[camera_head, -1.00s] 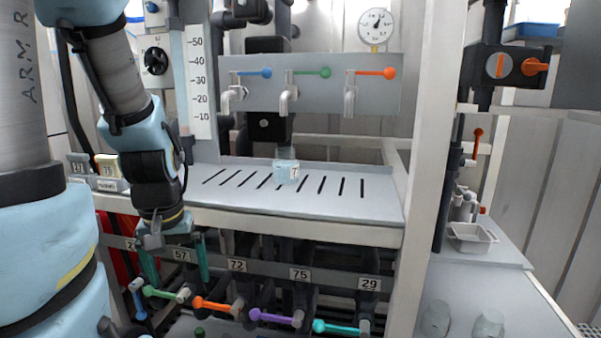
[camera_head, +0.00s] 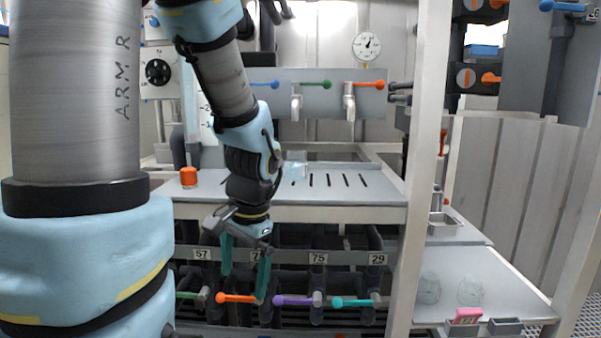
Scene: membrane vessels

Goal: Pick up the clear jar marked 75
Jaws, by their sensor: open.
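A clear jar (camera_head: 298,165) with pale blue contents stands on the slotted shelf (camera_head: 385,190) under the taps, just right of my arm. My arm hides part of it, and I cannot read its mark. Two more clear jars, one (camera_head: 428,289) beside the other (camera_head: 470,292), sit on the low white shelf at the right; I see no readable mark on them. My gripper (camera_head: 244,284) hangs open and empty, pointing down, in front of the lower valve row. It is below and left of the jar on the slotted shelf.
A plate marked 75 (camera_head: 318,258) is above the purple valve handle (camera_head: 294,301). An orange item (camera_head: 188,177) is on the shelf's left. A white post (camera_head: 420,170) separates the bench from the right shelf. A pink block (camera_head: 467,316) is at lower right.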

